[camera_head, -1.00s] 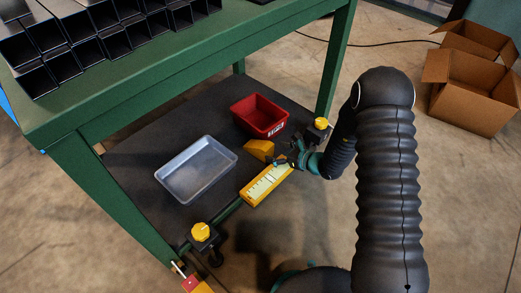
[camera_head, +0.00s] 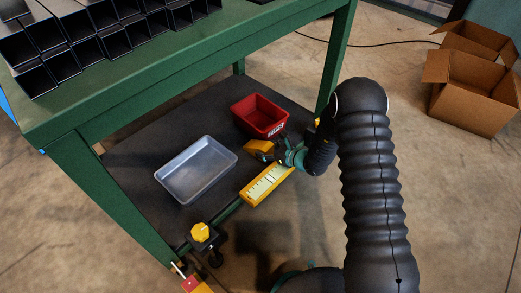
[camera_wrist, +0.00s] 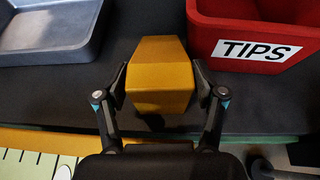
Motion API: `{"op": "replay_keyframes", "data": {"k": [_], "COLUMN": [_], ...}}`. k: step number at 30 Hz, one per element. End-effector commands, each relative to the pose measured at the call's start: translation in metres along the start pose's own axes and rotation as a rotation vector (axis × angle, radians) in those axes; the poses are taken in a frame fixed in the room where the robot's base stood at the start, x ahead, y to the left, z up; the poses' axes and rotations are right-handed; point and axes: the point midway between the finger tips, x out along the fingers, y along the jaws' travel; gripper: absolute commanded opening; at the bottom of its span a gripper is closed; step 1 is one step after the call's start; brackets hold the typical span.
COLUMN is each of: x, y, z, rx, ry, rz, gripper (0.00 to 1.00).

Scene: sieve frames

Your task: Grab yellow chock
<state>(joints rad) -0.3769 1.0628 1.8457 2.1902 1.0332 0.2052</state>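My gripper (camera_wrist: 161,82) has one finger on each side of the chock's near part. The fingers are spread, with what look like narrow gaps to the chock's sides. In the head view my gripper (camera_head: 275,151) reaches in from the right, and its fingertips are hard to make out.
The grey tray (camera_head: 163,181) is left of the chock. The red bin (camera_head: 262,127), labelled TIPS, is close behind and right. A yellow strip with pale markings (camera_head: 266,186) lies at the shelf's front edge. The green tabletop (camera_head: 75,105) overhangs the shelf.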

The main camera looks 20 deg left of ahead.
Motion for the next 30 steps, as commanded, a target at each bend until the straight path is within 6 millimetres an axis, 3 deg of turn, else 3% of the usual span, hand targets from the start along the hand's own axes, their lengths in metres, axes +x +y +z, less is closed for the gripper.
{"op": "replay_keyframes", "data": {"k": [1, 6, 14, 20, 30], "x": [0.000, 0.000, -0.001, -0.005, -0.025], "y": [0.000, 0.000, 0.000, -0.001, -0.001], "z": [0.000, 0.001, 0.002, 0.014, 0.062], "rx": [0.000, -0.001, -0.001, -0.002, -0.003], "ry": [0.000, -0.002, -0.002, -0.003, -0.003], "rz": [0.000, 0.000, 0.000, -0.001, -0.001], "gripper": [0.47, 0.09, 0.09, 0.09, 0.09]}}
